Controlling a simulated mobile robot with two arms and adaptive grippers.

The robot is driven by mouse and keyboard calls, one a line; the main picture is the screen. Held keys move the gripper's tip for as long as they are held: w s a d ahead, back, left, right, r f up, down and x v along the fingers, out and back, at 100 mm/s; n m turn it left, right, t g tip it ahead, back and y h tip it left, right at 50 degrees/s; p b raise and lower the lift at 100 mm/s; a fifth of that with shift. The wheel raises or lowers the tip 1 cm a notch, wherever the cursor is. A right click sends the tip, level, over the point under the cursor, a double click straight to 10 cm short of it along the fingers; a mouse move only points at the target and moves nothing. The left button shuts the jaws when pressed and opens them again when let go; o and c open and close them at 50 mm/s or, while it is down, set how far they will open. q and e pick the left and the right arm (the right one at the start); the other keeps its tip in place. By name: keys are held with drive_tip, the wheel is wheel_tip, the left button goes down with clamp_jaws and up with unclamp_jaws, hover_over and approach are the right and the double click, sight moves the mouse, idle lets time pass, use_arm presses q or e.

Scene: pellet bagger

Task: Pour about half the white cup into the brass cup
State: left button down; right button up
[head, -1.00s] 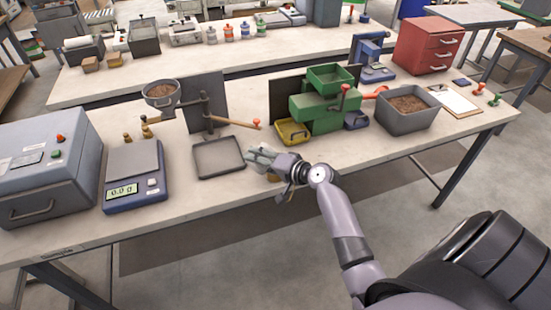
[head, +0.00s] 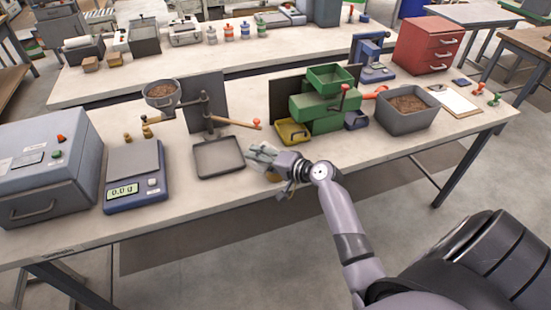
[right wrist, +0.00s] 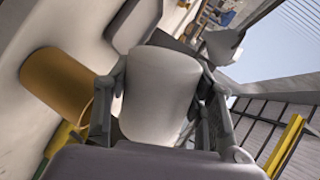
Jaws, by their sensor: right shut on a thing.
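My right gripper (head: 262,157) is shut on the white cup (right wrist: 158,92), which sits between its fingers in the right wrist view. The bench slants steeply in that view, and the cup looks tipped well over to one side. The brass cup (right wrist: 52,82) stands on the bench at the left of that view, beside and below the white cup. In the head view the gripper hides most of both cups. I cannot see inside the white cup or whether anything is flowing. My left gripper is not in view.
A grey tray (head: 218,171) and a scale (head: 136,192) reading 0.0 g lie left of my gripper. A yellow tray (head: 292,131) and a green machine (head: 320,112) stand just behind it. A grey bin (head: 407,122) is farther right. The bench front is clear.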

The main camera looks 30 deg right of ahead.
drive_tip(key=shift+w+d+r+m+y+p, duration=0.15)
drive_tip(key=shift+d+r+m+y+p, duration=0.15)
drive_tip(key=shift+d+r+m, duration=0.15)
idle(1.2)
drive_tip(key=shift+d+r+m+y+p, duration=0.15)
drive_tip(key=shift+r+m+y+p, duration=0.15)
drive_tip(key=shift+m+y+p, duration=0.25)
idle(1.8)
drive_tip(key=shift+w+d+r+m+y+p, duration=0.15)
drive_tip(key=shift+d+r+m+y, duration=0.15)
drive_tip(key=shift+m, duration=0.35)
drive_tip(key=shift+w+d+r+m+y+p, duration=0.1)
drive_tip(key=shift+d+r+m+y+p, duration=0.15)
drive_tip(key=shift+m, duration=0.4)
idle(2.7)
